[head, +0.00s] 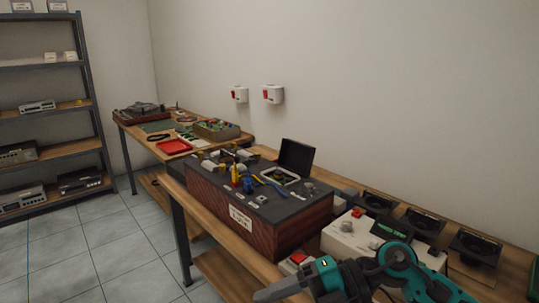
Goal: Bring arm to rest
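My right arm comes in from the lower right, with teal and dark grey links. Its gripper (272,291) points left, low over the near bench's front edge, apart from the things on the bench as far as I can see. The fingers are seen from the side, so I cannot tell whether they are open or hold anything. My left gripper is not in view. A turntable-like unit (140,112) sits at the far end of the far bench, too small to make out its arm.
A large wood-sided box (285,232) with tools on top stands on the near bench (235,252). A white control box (350,238) and black speaker units (473,247) lie to its right. A red tray (174,147) is on the far bench. Shelves (48,148) stand left; the tiled floor is clear.

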